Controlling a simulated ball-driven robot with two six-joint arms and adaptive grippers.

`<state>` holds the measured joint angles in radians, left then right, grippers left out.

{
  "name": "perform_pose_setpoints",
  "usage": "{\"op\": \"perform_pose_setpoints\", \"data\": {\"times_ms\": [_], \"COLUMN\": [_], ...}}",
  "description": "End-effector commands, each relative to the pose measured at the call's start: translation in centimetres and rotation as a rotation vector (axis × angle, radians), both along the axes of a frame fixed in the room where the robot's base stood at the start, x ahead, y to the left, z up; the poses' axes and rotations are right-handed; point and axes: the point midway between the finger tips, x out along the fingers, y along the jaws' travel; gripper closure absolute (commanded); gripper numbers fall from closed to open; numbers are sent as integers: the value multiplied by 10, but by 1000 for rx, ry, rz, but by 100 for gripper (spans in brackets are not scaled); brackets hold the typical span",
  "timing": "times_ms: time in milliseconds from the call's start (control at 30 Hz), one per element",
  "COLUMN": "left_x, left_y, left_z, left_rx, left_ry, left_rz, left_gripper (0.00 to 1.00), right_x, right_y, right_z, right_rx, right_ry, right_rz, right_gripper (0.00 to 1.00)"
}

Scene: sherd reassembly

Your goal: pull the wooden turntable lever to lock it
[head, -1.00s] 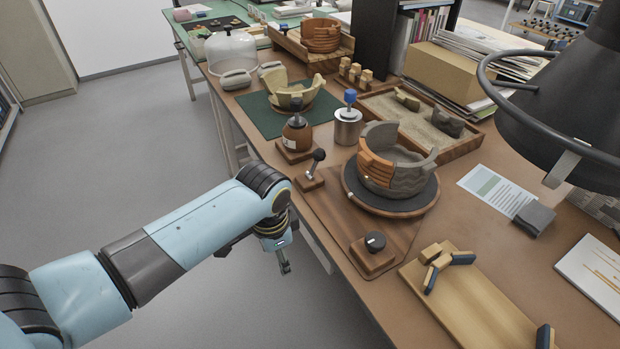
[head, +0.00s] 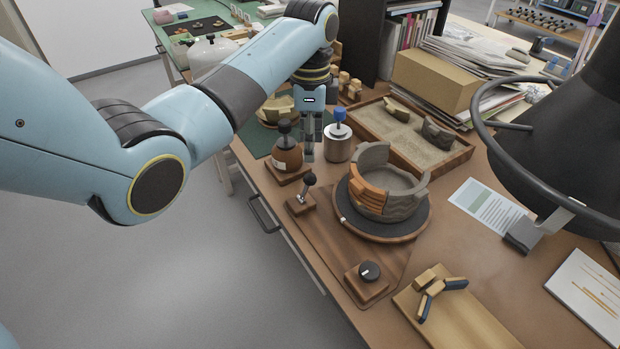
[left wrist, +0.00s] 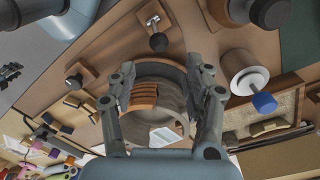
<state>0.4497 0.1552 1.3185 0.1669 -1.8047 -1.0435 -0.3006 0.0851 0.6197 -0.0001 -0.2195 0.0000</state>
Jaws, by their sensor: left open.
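The turntable lever (head: 308,185) is a short metal rod with a black ball knob. It leans on a small wooden block at the left edge of the wooden turntable base (head: 350,250). The round turntable (head: 405,231) carries a partly rebuilt grey and orange bowl (head: 402,205). My left gripper (head: 308,152) is open and empty, pointing down above and behind the lever, apart from it. In the left wrist view the lever (left wrist: 157,35) is beyond the fingertips, and the bowl (left wrist: 172,97) shows between the fingers. A dark shape at that view's left edge may be my right gripper (left wrist: 9,74), too small to read.
A canister with a blue knob (head: 338,143) and a brown jar (head: 287,155) stand close to my left gripper. A black dial on a block (head: 370,274) sits at the base's near end. A sand tray (head: 432,150) lies behind; a black lamp (head: 560,140) hangs right.

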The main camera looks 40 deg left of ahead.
Motion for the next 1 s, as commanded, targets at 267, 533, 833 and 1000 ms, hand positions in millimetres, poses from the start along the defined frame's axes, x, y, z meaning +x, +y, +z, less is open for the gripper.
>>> {"op": "perform_pose_setpoints", "data": {"times_ms": [267, 533, 833, 1000], "left_x": [-4, -5, -5, -5], "left_y": [-2, -3, -3, -3], "left_z": [-53, -94, -102, -102], "left_rx": [-1, 0, 0, 1], "left_ry": [6, 2, 0, 1], "left_rz": [1, 1, 1, 2], "left_gripper": [49, 49, 49, 58], "right_x": [0, 0, 0, 0], "right_y": [4, 9, 7, 4], "right_z": [-5, -12, -13, -12], "right_rx": [5, 10, 8, 4], "right_ry": [-1, 0, 0, 1], "right_rz": [-1, -3, -2, -2], "right_gripper": [60, 60, 60, 60]}}
